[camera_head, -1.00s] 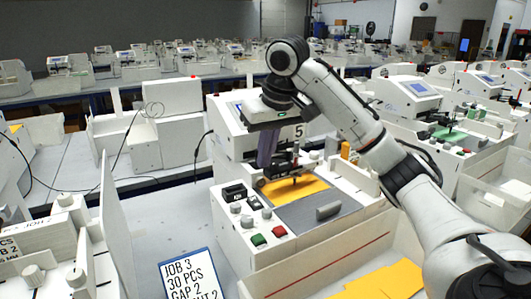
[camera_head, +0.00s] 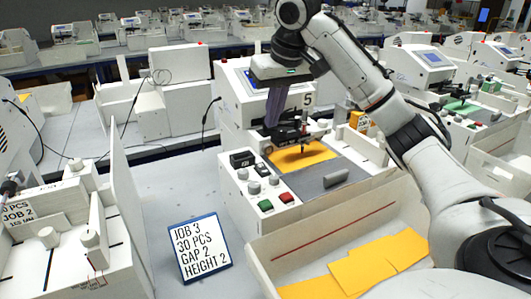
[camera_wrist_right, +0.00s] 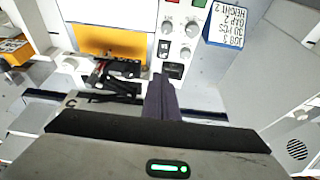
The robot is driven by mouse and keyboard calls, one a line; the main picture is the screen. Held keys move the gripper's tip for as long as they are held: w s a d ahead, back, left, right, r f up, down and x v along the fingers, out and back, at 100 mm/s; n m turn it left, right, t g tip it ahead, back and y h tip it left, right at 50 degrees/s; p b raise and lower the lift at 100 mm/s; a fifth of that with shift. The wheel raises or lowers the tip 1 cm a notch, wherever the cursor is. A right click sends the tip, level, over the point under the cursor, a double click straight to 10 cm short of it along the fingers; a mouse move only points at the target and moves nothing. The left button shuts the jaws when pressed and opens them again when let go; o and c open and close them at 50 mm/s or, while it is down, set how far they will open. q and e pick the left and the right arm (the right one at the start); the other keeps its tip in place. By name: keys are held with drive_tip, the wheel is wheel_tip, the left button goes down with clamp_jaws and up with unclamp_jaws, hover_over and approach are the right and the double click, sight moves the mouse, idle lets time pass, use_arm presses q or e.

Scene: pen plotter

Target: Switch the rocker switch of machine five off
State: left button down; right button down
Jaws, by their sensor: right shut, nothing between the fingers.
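Machine five (camera_head: 237,118) is a white plotter labelled 5. On its left panel sits a small black rocker switch (camera_head: 262,168), beside a larger black unit (camera_head: 242,160). In the right wrist view the rocker switch (camera_wrist_right: 164,48) lies just beyond the fingertips, and the larger black unit (camera_wrist_right: 173,70) is close beside them. Its position, on or off, is too small to tell. My right gripper (camera_head: 271,126) is shut and empty, its purple fingers pointing down above the back of the panel, apart from the switch. The right wrist view also shows the fingers (camera_wrist_right: 160,80). My left gripper is out of view.
A black pen carriage (camera_head: 290,135) is close right of the fingers, over a yellow sheet (camera_head: 300,156). Knobs, a green button (camera_head: 265,205) and a red button (camera_head: 286,198) sit in front. A job sign (camera_head: 202,248) stands left; a tray (camera_head: 400,220) with yellow sheets is in front.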

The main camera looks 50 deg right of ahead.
sight(263, 164)
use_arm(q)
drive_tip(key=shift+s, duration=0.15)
use_arm(e)
drive_tip(key=x, duration=1.4)
drive_tip(key=shift+s+a+f, duration=0.15)
drive_tip(key=shift+s, duration=0.15)
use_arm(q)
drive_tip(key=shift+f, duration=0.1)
use_arm(e)
drive_tip(key=shift+s, duration=0.1)
